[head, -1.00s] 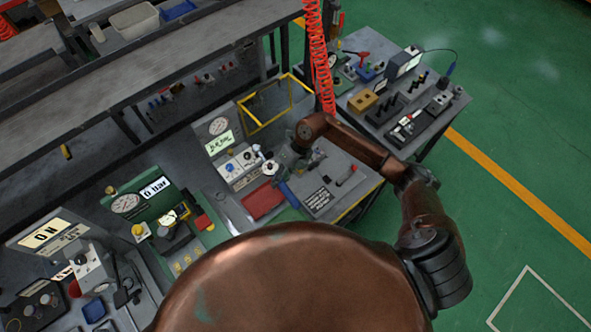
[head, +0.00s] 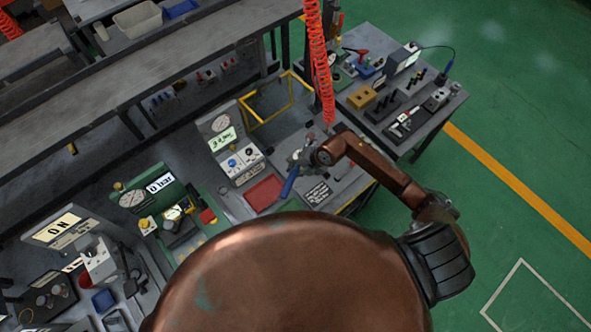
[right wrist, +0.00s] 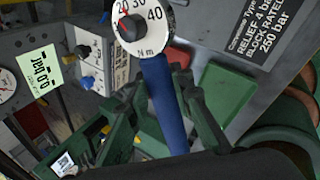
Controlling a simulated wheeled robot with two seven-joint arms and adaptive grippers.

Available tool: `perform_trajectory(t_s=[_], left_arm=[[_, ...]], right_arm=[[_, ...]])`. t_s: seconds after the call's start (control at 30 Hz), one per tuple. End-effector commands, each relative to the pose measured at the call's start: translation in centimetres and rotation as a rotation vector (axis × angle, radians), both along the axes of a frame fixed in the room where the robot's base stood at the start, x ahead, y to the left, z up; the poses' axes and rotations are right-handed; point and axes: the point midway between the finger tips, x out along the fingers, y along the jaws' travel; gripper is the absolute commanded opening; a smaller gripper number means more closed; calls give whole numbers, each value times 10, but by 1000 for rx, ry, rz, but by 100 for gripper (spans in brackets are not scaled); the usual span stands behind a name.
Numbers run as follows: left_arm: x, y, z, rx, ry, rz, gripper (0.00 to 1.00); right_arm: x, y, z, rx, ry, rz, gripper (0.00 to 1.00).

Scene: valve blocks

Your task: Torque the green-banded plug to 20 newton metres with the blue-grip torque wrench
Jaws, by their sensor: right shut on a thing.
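My right gripper (head: 300,160) is shut on the blue-grip torque wrench (head: 290,182) over the bench, just right of the red tray. In the right wrist view the wrench's blue grip (right wrist: 167,115) runs between my gripper's dark fingers (right wrist: 160,92). Its round white dial (right wrist: 141,30) is at the top, marked 20, 30, 40 and N m, with a red pointer near 20. The green-banded plug cannot be made out; the arm and wrench cover part of the bench there. My left gripper is not in view.
A lettered dark plate (head: 318,192) lies right of the wrench, and the red tray (head: 265,192) left of it. A gauge panel (head: 228,140) stands behind. A red coiled hose (head: 320,65) hangs close to the arm. Another bench (head: 400,105) stands at the back right.

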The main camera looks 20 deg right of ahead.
Motion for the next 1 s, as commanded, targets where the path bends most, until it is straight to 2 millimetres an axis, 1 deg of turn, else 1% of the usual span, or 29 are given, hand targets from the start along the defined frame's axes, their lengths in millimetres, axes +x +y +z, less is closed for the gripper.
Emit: perform_trajectory(t_s=[0.17, 0.5, 0.7, 1.0], left_arm=[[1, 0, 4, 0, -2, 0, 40], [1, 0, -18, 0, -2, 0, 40], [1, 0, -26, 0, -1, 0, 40], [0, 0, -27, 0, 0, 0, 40]], right_arm=[[-4, 3, 4, 12, -20, -2, 0], [-3, 3, -29, 11, -18, -3, 0], [-3, 3, -43, 11, -19, -1, 0], [-3, 3, -45, 11, -20, -1, 0]])
